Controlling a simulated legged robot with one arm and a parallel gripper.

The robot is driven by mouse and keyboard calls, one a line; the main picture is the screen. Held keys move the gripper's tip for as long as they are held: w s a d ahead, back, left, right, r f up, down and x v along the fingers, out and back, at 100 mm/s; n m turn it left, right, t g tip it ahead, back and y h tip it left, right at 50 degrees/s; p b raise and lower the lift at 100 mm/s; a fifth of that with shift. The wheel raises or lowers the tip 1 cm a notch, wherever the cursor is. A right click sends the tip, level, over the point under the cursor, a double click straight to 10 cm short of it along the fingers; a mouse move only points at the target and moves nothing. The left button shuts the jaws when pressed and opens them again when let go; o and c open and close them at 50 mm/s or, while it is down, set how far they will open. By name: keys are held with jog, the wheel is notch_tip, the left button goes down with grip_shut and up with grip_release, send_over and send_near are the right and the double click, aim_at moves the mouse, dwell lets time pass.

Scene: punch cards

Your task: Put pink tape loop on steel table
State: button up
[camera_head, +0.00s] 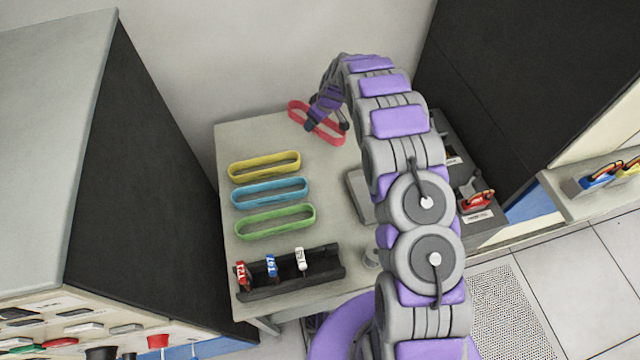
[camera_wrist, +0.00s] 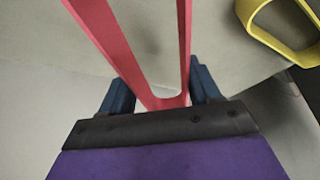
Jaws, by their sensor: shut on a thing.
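A pink tape loop (camera_head: 328,131) is at the back of the steel table (camera_head: 240,135). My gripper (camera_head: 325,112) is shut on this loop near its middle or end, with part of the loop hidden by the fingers. In the wrist view the pink loop (camera_wrist: 112,40) runs from between the two dark blue fingers of my gripper (camera_wrist: 160,98) toward the top of the picture. I cannot tell whether the loop touches the table or is held just above it.
Yellow (camera_head: 264,165), blue (camera_head: 270,192) and green (camera_head: 275,221) loops lie in a row on the table's left half. A black tray (camera_head: 325,273) with small labelled items stands at the front edge. A wall is behind the table; dark cabinets (camera_head: 140,180) flank it.

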jog(key=a+n+g, duration=0.2)
jog(key=a+n, duration=0.2)
jog(key=a, duration=0.5)
notch_tip(320, 180, up, 3)
jog(key=n+g+b, duration=0.2)
jog(key=n, duration=0.5)
send_over(257, 150)
jog(key=d, duration=0.2)
jog(key=shift+y, duration=0.3)
jog(key=f, duration=0.3)
jog(key=f+b, duration=0.1)
jog(key=f, duration=0.2)
jog(key=f+b, duration=0.1)
jog(key=f, duration=0.2)
jog(key=shift+w+a+f, duration=0.2)
jog(key=shift+a+f, duration=0.05)
jog(key=shift+r, duration=0.1)
jog(key=o, duration=1.1)
jog(key=p+v, duration=0.3)
jog(key=v, duration=0.9)
jog(key=shift+w+d, duration=0.1)
